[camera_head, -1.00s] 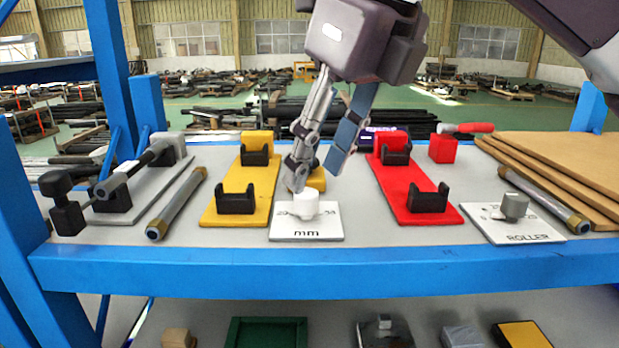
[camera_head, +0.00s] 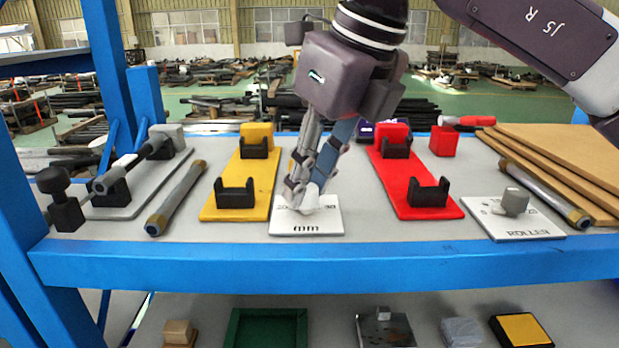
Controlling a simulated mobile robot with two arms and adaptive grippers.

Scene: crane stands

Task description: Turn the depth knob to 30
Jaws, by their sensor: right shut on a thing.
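The depth knob (camera_head: 309,201) is a white knob on a white plate marked "mm" (camera_head: 306,227), in the middle of the shelf in the head view. My right gripper (camera_head: 306,195) reaches down from above and is shut on the knob. Its fingers cover much of the knob and part of the plate's scale, so the setting cannot be read. The left gripper is not in view.
A yellow stand (camera_head: 247,206) is left of the plate and a red stand (camera_head: 401,186) is right of it. A second knob plate marked "ROLLER" (camera_head: 530,232) is at the right. Pipes (camera_head: 176,200), brown boards (camera_head: 570,163) and a grey vise-like device (camera_head: 125,205) flank them.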

